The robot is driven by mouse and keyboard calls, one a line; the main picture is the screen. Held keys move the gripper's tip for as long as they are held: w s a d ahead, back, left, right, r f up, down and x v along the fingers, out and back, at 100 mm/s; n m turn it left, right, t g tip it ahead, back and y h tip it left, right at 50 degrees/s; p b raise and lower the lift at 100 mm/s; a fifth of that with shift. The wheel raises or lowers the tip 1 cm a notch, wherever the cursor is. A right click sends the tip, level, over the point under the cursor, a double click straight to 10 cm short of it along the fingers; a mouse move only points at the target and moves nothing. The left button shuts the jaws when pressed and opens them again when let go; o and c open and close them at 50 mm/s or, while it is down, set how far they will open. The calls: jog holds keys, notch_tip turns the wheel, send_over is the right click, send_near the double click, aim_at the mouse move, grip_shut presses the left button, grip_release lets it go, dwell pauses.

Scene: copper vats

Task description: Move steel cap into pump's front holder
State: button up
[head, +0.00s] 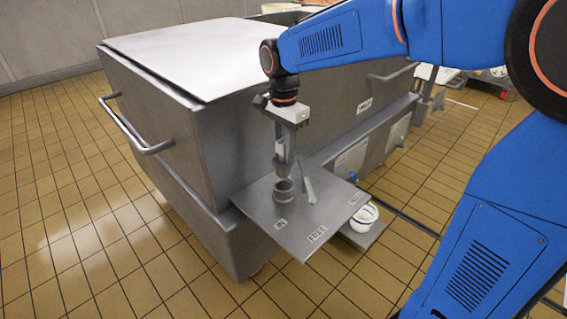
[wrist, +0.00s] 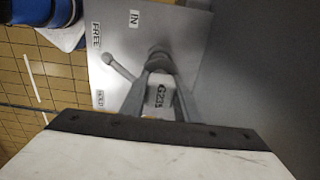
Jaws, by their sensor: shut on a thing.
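My gripper (head: 284,165) points down over a grey steel plate (head: 290,238) that juts from the side of a big steel vat. A short round grey holder (head: 283,191) stands on the plate just below the fingertips. In the wrist view the holder (wrist: 160,55) shows just beyond the fingers. I cannot tell whether the held piece touches it. A small lever (head: 309,188) stands right of the holder, beside labels IN, FREE and HOLD.
The steel vat (head: 175,95) with a side handle (head: 135,130) fills the space behind and left of the plate. A white round item (head: 361,215) sits on a lower ledge to the right. Tiled floor lies open at left and front.

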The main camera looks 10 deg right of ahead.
jog(key=shift+r, duration=0.8)
jog(key=shift+r, duration=0.15)
jog(key=shift+r, duration=3.1)
